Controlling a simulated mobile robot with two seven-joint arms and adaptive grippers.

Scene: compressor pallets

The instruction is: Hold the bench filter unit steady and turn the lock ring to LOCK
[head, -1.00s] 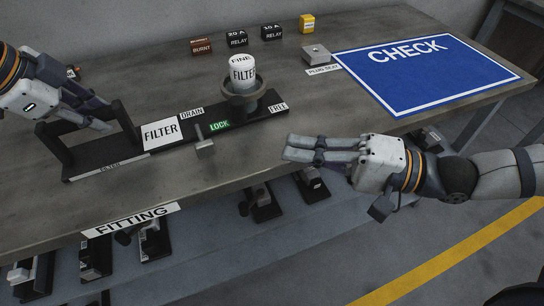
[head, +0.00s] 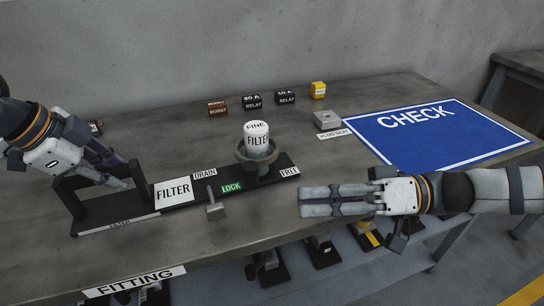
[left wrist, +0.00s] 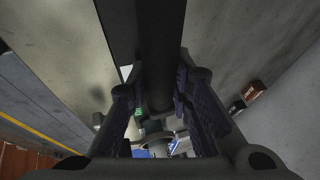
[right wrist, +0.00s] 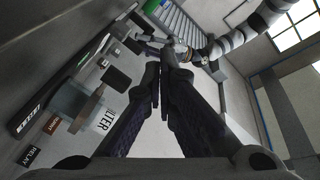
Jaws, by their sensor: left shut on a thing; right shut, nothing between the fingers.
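The bench filter unit is a long black base (head: 133,213) with a FILTER plate (head: 173,192), a black handle frame at its left end and a grey lock ring (head: 257,152) around a white FINE FILTER cartridge (head: 257,134). A small grey lever (head: 215,208) stands at its front near the green LOCK label (head: 231,188); the FREE label (head: 289,172) is at the right end. My left gripper (head: 119,172) is shut on the handle frame; its dark bar fills the left wrist view (left wrist: 158,50). My right gripper (head: 304,201) is shut and empty, in front of the unit's right end, apart from it.
A blue CHECK mat (head: 430,150) lies at the right. A grey plug seat (head: 327,120) is beside it. A burnt relay (head: 218,108), two black relays (head: 252,101) and a yellow block (head: 318,90) stand behind. Several black fittings (head: 268,268) sit below the bench.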

